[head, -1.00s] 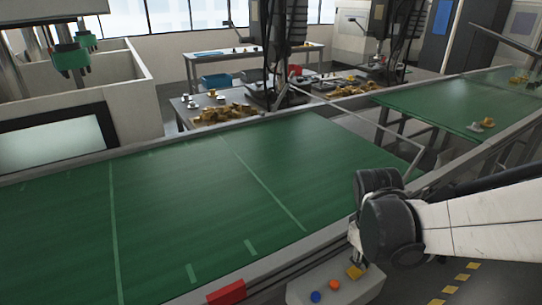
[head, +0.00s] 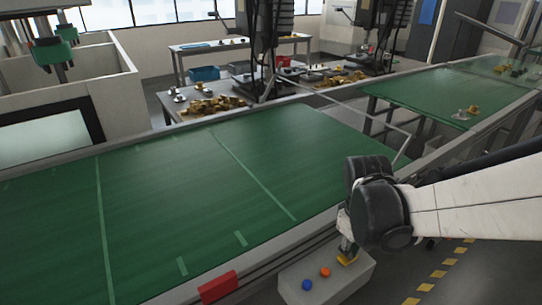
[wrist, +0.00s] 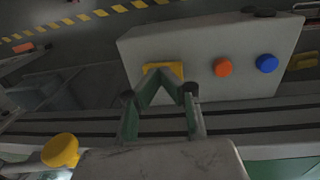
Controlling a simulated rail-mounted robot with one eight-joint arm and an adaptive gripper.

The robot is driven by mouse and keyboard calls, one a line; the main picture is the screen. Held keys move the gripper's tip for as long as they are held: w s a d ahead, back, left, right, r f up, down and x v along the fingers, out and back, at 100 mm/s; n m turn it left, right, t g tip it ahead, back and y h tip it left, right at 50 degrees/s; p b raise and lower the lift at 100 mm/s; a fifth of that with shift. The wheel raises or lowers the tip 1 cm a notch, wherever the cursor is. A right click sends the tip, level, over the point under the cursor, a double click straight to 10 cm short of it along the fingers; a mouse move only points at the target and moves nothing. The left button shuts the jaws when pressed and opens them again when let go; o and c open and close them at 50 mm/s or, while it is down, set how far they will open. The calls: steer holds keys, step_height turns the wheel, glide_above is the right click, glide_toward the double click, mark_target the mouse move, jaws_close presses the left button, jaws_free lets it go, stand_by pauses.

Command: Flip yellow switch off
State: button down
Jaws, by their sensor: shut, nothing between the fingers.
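The yellow switch (head: 347,259) sits on a pale control box (head: 345,280) beside the green conveyor, with an orange button (head: 325,272) and a blue button (head: 307,285) in the same row. In the wrist view, the yellow switch (wrist: 174,68) is partly covered by my fingertips. My gripper (head: 345,246) is right at the switch in the head view. In the wrist view my gripper (wrist: 160,76) is shut with nothing held, its tips over the switch. I cannot tell whether they touch it. The switch's lever position is not clear.
A red block (head: 218,287) is on the conveyor's near side rail. The green conveyor belt (head: 190,195) is bare close by. In the wrist view, a yellow round knob (wrist: 60,150) shows at lower left. Yellow-striped floor (head: 432,276) lies right of the box.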

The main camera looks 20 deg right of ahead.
steer(key=shift+s+a+r, duration=0.1)
steer(key=shift+a, duration=0.25)
step_height(320, 180, up, 14)
steer(key=d+p, duration=0.2)
steer(key=p, duration=0.3)
steer(key=shift+w, duration=0.3)
steer(key=shift+a, duration=0.15)
steer(key=s+a+r+m+t+y, duration=0.1)
steer(key=a+r+m+t, duration=0.2)
steer(key=a+t, duration=0.4)
steer(key=shift+s+a+r, duration=0.15)
steer(key=shift+a+r, duration=0.2)
steer(key=shift+a, duration=2.3)
